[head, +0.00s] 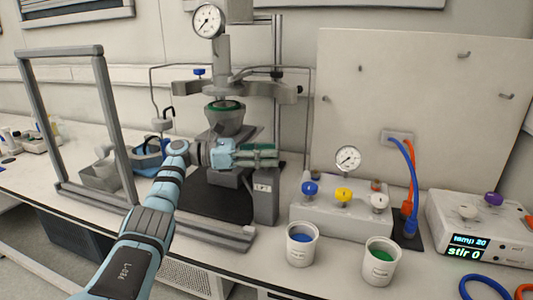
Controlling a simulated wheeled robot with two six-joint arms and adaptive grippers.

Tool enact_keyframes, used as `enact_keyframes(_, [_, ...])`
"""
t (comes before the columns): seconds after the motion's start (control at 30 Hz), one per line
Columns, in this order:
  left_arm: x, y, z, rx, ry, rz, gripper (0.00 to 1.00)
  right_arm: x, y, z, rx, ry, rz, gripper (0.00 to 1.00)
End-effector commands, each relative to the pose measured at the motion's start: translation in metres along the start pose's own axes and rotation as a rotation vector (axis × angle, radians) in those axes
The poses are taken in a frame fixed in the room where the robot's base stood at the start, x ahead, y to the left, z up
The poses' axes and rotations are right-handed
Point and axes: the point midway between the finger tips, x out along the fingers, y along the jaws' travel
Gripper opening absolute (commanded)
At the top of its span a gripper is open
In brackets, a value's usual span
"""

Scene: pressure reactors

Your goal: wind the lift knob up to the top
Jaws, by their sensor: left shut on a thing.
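The pressure reactor stands left of centre, with a round gauge (208,20) on top and a clamped head (222,88). Below the head is a grey vessel with a green rim (225,112), over the lift. My left gripper (270,155) reaches in from the left in front of the lift, level with the area just under the vessel. Its fingers are closed on the lift knob, which they hide almost wholly. The grey lift body (265,200) shows below the fingers. My right gripper is out of view.
A grey frame (108,120) stands at left. A valve block (340,218) with coloured knobs is right of the reactor, behind a blue-filled cup (301,243) and a green-filled cup (382,262). A stirrer hotplate (480,228) reads "temp 20, stir 0". Hoses (408,190) hang at right.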

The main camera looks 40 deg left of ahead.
Motion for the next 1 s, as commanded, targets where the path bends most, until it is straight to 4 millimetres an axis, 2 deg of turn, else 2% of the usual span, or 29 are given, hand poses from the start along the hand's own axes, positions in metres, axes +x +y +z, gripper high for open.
enact_keyframes(0.03, [0.000, 0.000, -0.001, -0.002, 0.001, 0.000, 0.50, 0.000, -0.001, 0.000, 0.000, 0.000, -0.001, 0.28])
enact_keyframes(0.17, [0.000, 0.000, -0.001, -0.002, 0.001, -0.001, 0.69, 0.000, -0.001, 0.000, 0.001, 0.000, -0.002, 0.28])
enact_keyframes(0.47, [-0.001, 0.000, -0.001, -0.001, 0.001, 0.000, 0.69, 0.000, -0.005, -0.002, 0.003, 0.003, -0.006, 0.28])
enact_keyframes(0.57, [-0.012, 0.001, -0.001, -0.002, 0.002, 0.002, 0.69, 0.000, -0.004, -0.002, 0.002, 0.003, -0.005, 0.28])
enact_keyframes(0.8, [-0.062, 0.001, 0.000, -0.002, 0.000, 0.003, 0.69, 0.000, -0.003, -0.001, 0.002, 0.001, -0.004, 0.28])
enact_keyframes(0.9, [-0.073, 0.000, -0.001, -0.002, 0.000, 0.000, 0.69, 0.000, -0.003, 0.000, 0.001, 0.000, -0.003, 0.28])
enact_keyframes(1.0, [-0.075, 0.000, -0.001, -0.002, 0.000, 0.000, 0.69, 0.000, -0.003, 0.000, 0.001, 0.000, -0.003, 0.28])
